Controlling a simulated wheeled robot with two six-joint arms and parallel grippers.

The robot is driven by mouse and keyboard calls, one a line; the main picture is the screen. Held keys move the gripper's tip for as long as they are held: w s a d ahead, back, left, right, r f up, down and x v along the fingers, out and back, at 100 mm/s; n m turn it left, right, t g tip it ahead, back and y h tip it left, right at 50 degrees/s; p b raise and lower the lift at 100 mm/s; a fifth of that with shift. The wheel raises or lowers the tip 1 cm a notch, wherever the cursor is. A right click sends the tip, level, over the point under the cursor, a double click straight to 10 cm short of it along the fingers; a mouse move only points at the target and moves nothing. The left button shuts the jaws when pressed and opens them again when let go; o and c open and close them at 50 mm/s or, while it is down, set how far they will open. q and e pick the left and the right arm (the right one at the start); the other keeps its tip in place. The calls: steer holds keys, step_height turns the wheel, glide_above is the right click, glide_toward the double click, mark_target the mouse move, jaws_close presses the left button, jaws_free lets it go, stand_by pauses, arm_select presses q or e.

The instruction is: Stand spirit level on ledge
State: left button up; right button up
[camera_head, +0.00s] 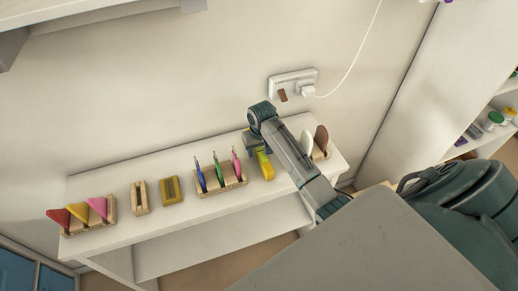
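A yellow bar (265,166), which looks like the spirit level, is at the white ledge (155,222), right of the middle. My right gripper (256,146) is at its upper end, just above the ledge and close to the wall. The gripper's fingers are small and partly hidden, so I cannot tell whether they are closed on the bar or only beside it. I also cannot tell whether the bar touches the ledge. My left gripper is not in view.
Along the ledge stand a holder (103,224) with coloured pieces, a wooden block (140,197), a yellow-brown frame (172,190) and a rack (222,184) of upright tools. A rack (319,155) with oval pieces is right of my forearm. A wall socket (292,84) is above.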

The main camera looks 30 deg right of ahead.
mark_target(259, 149)
steer(key=shift+r, duration=0.1)
steer(key=r+b, duration=0.1)
steer(key=r, duration=0.1)
steer(key=s+r+b, duration=0.1)
steer(key=r+b, duration=0.1)
steer(key=shift+a+r+b, duration=0.15)
steer(key=shift+b, duration=0.15)
steer(key=r, duration=0.3)
steer(key=shift+s+a+r, duration=0.1)
steer(key=shift+s+r, duration=0.1)
steer(key=shift+r, duration=0.1)
steer(key=shift+r+p, duration=0.4)
steer(key=shift+r, duration=0.45)
steer(key=shift+s+r, duration=0.25)
steer(key=shift+r, duration=0.25)
